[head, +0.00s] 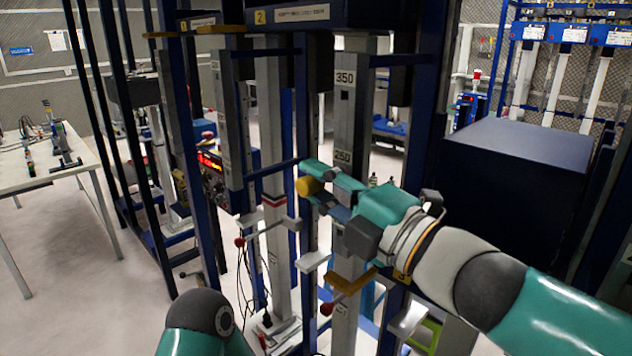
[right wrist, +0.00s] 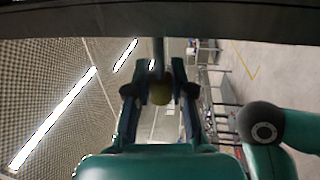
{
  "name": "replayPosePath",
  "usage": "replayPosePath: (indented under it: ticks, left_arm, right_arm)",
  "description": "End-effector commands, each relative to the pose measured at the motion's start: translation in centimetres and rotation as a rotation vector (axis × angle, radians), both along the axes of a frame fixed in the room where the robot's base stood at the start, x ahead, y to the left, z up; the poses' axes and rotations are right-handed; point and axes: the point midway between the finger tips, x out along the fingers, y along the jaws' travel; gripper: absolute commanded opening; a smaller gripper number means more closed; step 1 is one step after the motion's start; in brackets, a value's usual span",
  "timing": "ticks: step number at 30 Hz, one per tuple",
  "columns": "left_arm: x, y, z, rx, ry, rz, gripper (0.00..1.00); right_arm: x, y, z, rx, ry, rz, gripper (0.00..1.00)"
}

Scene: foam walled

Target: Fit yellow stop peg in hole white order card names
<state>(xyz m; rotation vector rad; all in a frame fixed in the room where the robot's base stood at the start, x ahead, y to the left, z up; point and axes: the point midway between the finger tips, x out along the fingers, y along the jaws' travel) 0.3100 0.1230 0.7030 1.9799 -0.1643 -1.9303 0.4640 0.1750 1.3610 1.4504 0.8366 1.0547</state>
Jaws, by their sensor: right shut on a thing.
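The yellow stop peg (head: 308,186) has a round yellow end that points left in the head view. My right gripper (head: 322,187) is shut on it, in front of the grey upright (head: 343,112) marked 350 and 250. The peg's yellow end also shows between the fingers in the right wrist view (right wrist: 161,94). My left gripper is out of view.
Blue frame posts (head: 300,110) stand close around the gripper. A second grey upright (head: 271,200) with a red-ended lever (head: 240,241) is to the left. A dark blue cabinet (head: 515,180) stands at right. A white table (head: 45,170) is at far left, with clear floor beside it.

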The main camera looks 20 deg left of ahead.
Motion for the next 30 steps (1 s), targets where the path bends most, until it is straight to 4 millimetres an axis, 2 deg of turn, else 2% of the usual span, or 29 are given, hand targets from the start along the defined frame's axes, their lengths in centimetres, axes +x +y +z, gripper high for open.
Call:
replayPosePath:
  ticks: [15, 16, 21, 30]
  left_arm:
    - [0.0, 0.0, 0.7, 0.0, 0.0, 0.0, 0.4]
    - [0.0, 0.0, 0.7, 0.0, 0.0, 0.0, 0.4]
    - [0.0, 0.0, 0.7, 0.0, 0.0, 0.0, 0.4]
    - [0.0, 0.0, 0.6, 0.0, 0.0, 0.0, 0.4]
  right_arm:
    - [1.2, -0.5, 0.0, 0.0, -0.001, 0.0, 0.0]
    - [1.2, -0.5, 0.0, 0.0, -0.001, 0.0, 0.24]
    - [1.2, -0.5, 0.0, 0.0, -0.001, 0.0, 0.52]
    - [1.2, -0.5, -0.1, -0.001, 0.0, -0.001, 0.52]
